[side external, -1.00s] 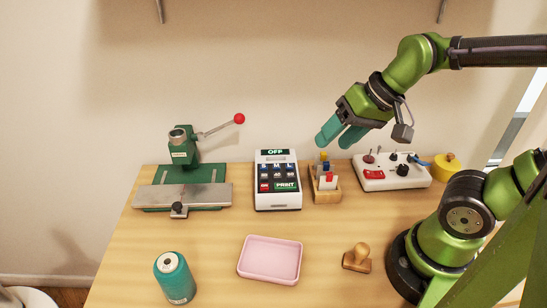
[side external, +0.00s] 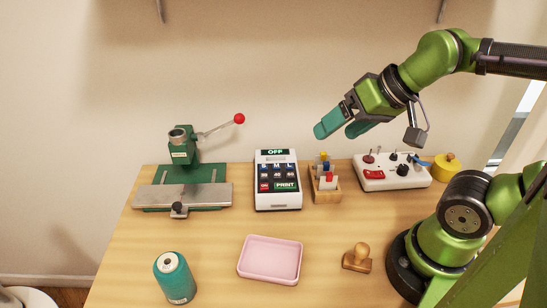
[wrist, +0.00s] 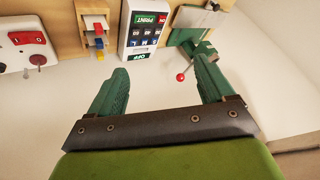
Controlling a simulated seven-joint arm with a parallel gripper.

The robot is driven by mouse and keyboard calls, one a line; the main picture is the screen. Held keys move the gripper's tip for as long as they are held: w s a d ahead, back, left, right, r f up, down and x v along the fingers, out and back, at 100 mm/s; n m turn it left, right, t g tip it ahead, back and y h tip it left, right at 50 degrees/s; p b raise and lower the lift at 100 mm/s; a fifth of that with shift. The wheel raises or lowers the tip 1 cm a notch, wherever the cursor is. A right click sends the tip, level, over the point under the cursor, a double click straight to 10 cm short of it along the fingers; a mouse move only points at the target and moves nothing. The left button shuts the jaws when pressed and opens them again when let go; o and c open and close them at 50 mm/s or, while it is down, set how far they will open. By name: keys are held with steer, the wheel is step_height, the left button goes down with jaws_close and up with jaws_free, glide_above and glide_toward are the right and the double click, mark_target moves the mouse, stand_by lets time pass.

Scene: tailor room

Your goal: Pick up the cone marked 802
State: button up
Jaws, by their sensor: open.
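A teal thread cone (side external: 175,277) stands upright at the front left of the table in the side view. Its marking is too small to read there. My gripper (side external: 338,131) is open and empty, high above the back of the table, up and to the right of the cone and far from it. In the wrist view my gripper's two teal fingers (wrist: 163,78) are spread apart with nothing between them. The cone does not show in the wrist view.
A pink tray (side external: 270,280) and a wooden stamp (side external: 357,257) lie at the front. Behind are a green press (side external: 182,195) with a red-knobbed lever, a label printer (side external: 278,201), a small wooden rack (side external: 326,196) and a white control box (side external: 392,182). Wood between cone and tray is clear.

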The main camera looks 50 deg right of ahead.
steer(key=shift+o, duration=0.6)
steer(key=shift+a, duration=0.1)
steer(key=n+g+h, duration=0.2)
steer(key=n+g, duration=0.3)
glide_above(171, 270)
step_height(171, 270, down, 3)
steer(key=f, duration=0.3)
steer(key=w+f, duration=0.1)
steer(key=f, duration=0.3)
steer(key=d+f, duration=0.1)
steer(key=f, duration=0.2)
steer(key=shift+w+f, duration=0.15)
steer(key=shift+f, duration=0.1)
steer(key=shift+w+a+f, duration=0.1)
steer(key=shift+w+f, duration=0.05)
steer(key=shift+f, duration=0.85)
steer(key=shift+w+a+f, duration=0.1)
steer(key=shift+f, duration=0.85)
steer(key=shift+w+a+f, duration=0.1)
steer(key=shift+w+f, duration=0.05)
steer(key=shift+f, duration=0.85)
